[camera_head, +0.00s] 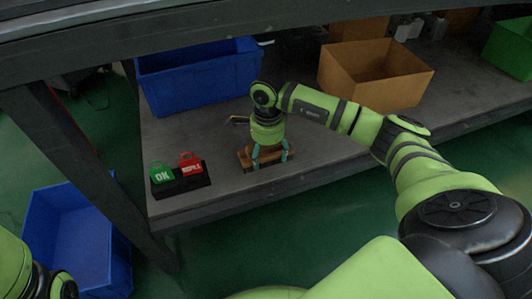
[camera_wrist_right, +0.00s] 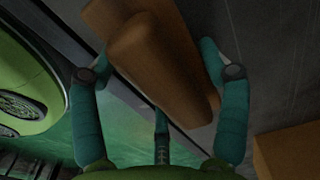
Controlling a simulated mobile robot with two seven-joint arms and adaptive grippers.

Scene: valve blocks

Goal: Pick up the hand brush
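The hand brush (camera_head: 246,158) is a brown wooden block lying on the grey table near its front edge, partly hidden by my right gripper. My right gripper (camera_head: 271,157) points down over it, with teal fingers on either side. In the right wrist view the brush (camera_wrist_right: 150,55) runs diagonally between the spread fingers of the right gripper (camera_wrist_right: 160,70). The fingers look open; whether one touches the brush's side I cannot tell. Part of my left arm shows at the lower left of the head view, but its gripper does not show.
A black holder with a green OK block (camera_head: 161,174) and a red block (camera_head: 190,162) stands to the left. A blue crate (camera_head: 200,80) and a cardboard box (camera_head: 375,75) are behind. Another blue bin (camera_head: 75,240) is on the floor. A dark beam crosses above the table.

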